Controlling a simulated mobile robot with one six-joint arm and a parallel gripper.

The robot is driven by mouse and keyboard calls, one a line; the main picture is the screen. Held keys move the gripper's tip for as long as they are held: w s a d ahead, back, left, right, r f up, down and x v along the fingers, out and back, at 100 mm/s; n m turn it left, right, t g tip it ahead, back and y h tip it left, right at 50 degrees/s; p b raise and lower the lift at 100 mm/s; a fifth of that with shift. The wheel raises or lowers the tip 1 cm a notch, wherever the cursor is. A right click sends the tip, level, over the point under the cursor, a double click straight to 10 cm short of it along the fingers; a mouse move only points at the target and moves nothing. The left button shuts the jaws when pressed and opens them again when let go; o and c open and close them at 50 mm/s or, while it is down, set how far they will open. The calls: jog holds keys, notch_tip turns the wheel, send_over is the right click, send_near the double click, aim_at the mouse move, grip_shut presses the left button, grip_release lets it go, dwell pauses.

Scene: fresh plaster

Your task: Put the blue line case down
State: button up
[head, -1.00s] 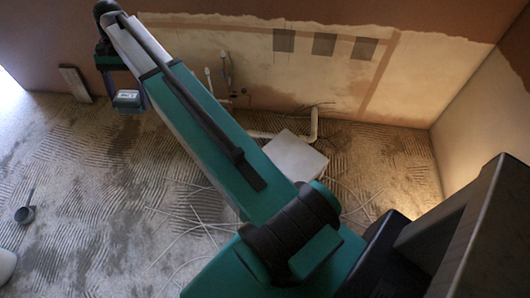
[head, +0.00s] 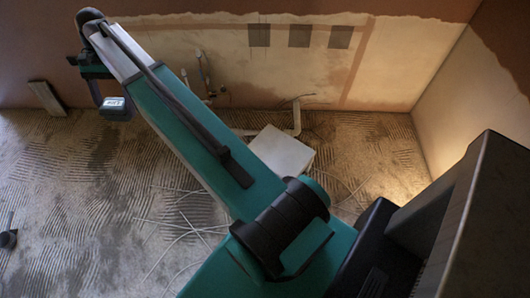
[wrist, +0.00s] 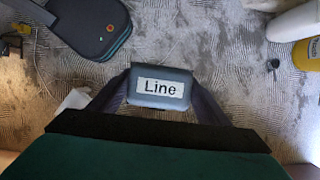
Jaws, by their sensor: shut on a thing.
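The blue line case (head: 117,108) is a small grey-blue box with a white label, at the upper left of the head view. In the wrist view its label reads "Line" (wrist: 160,88). My gripper (wrist: 160,95) is shut on the case, with one dark finger on each side of it. The case hangs in the air above the ridged floor (head: 75,200). In the head view my gripper's fingers are small and partly hidden behind the case.
A pale box (head: 281,150) stands on the floor beyond my arm, with loose cables (head: 185,228) around it. A dark slab (head: 47,98) leans by the back wall. The wrist view shows a dark rounded object (wrist: 92,27), a white object (wrist: 297,20) and a yellow one (wrist: 308,54).

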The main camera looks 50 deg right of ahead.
jog(key=s+d+f+m+t+b, duration=0.1)
jog(key=s+d+f+m+b, duration=0.3)
jog(key=d+f+b, duration=0.6)
jog(key=s+d+f+m+t+b, duration=0.2)
jog(key=s+d+f+m+b, duration=0.2)
jog(key=d+f, duration=0.7)
jog(key=s+d+f+m+t+b, duration=0.1)
jog(key=s+d+f+m+b, duration=0.45)
jog(key=f, duration=0.85)
jog(key=s+d+f+m+t+h+b, duration=0.1)
jog(key=s+d+f+m+b, duration=0.2)
jog(key=s+d+f+b, duration=0.3)
jog(key=s+d+f+m+t+h+b, duration=0.1)
jog(key=s+d+f+m+b, duration=0.3)
jog(key=s+f+b, duration=0.5)
jog(key=s+d+f+m+t+h+b, duration=0.1)
jog(key=s+d+f+m+b, duration=0.3)
jog(key=f, duration=1.2)
jog(key=shift+s+d+h+b, duration=0.15)
jog(key=shift+s+d+b, duration=0.5)
jog(key=shift+d+b, duration=0.15)
jog(key=shift+s+d+h+b, duration=0.1)
jog(key=shift+s+d+b, duration=0.55)
jog(key=shift+d, duration=0.3)
jog(key=shift+s+d+h+b, duration=0.15)
jog(key=shift+s+d+b, duration=0.5)
jog(key=shift+d+b, duration=0.15)
jog(key=shift+r, duration=0.1)
jog(key=shift+d, duration=0.1)
